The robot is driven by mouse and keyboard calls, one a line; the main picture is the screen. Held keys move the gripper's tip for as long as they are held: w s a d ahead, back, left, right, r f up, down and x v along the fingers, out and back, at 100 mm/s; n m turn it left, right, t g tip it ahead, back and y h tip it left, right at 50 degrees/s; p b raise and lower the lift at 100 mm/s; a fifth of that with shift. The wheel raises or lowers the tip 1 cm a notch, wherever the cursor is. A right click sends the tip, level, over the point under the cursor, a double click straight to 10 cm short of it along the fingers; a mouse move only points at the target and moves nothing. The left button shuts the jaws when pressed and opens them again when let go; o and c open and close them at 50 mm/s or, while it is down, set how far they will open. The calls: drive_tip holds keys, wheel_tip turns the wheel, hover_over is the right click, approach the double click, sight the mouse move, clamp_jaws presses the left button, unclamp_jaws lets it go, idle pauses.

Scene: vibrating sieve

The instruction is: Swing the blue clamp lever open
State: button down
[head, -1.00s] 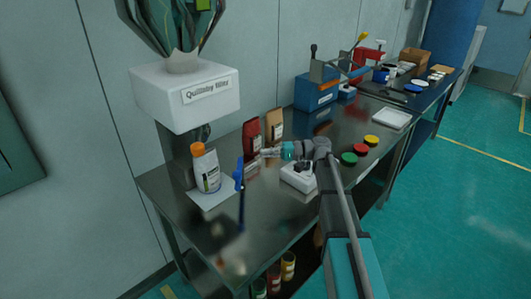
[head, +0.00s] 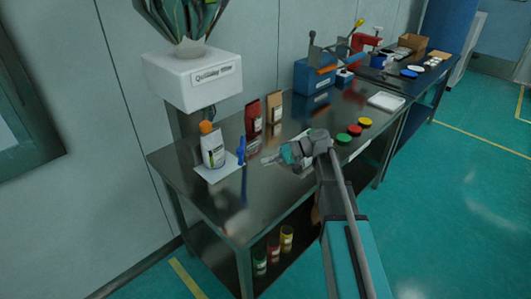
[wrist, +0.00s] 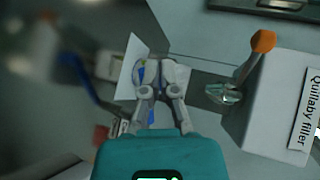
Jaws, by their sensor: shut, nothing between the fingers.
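A slender blue upright piece (head: 242,152) stands at the right edge of a white sheet on the near table. It looks like a lever, but its clamp is too small to make out. My gripper (head: 266,160) is to its right, apart from it in the picture, with shut, empty fingers. In the wrist view my gripper (wrist: 160,75) covers part of the white sheet (wrist: 131,62) and some blue behind it. A blurred dark blue bar (wrist: 85,88) shows left of the fingers; I cannot tell whether it is the same piece.
Green, red and yellow discs (head: 354,130) lie right of my arm. The table's front left is clear.

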drive_tip(key=s+d+f+h, duration=0.1)
drive_tip(key=s+f, duration=0.1)
drive_tip(key=s+d+f+h, duration=0.1)
drive_tip(key=s+f+h, duration=0.1)
drive_tip(key=s+d+f+h, duration=0.1)
drive_tip(key=s+f, duration=0.1)
drive_tip(key=shift+s+f+m+t+h, duration=0.3)
drive_tip(key=shift+s+f+h, duration=0.05)
drive_tip(key=shift+h, duration=0.05)
drive_tip(key=s+d+f+h+b, duration=0.8)
drive_tip(key=s+d+f+b, duration=0.2)
drive_tip(key=f, duration=0.5)
drive_tip(key=shift+s+d+h, duration=0.4)
drive_tip(key=shift+s+d, duration=0.05)
drive_tip(key=shift+s, duration=0.2)
drive_tip(key=shift+s+f, duration=0.1)
drive_tip(key=shift+s, duration=0.05)
